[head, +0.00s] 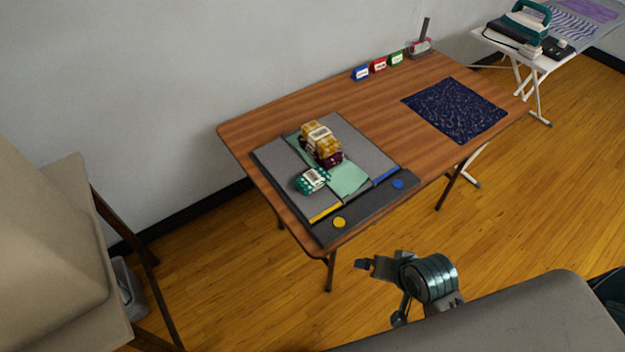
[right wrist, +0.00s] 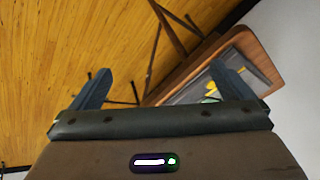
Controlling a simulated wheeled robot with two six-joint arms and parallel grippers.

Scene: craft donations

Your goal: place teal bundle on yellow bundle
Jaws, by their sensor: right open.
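The teal bundle (head: 311,180), with a white label, lies on the front left part of a grey board (head: 375,151) on the wooden table. The yellow bundle (head: 319,139), also with a pale label, sits behind it on top of a dark red bundle (head: 332,160). The teal bundle is apart from this stack. My right gripper (head: 366,264) is in front of the table, away from the bundles. In the right wrist view, its two fingers (right wrist: 160,87) are wide apart with nothing between them. My left gripper is not in view.
A dark blue patterned cloth (head: 456,110) lies on the table's right part. Blue, red and green labelled blocks (head: 378,65) stand at the back edge. An ironing board (head: 545,62) stands beyond.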

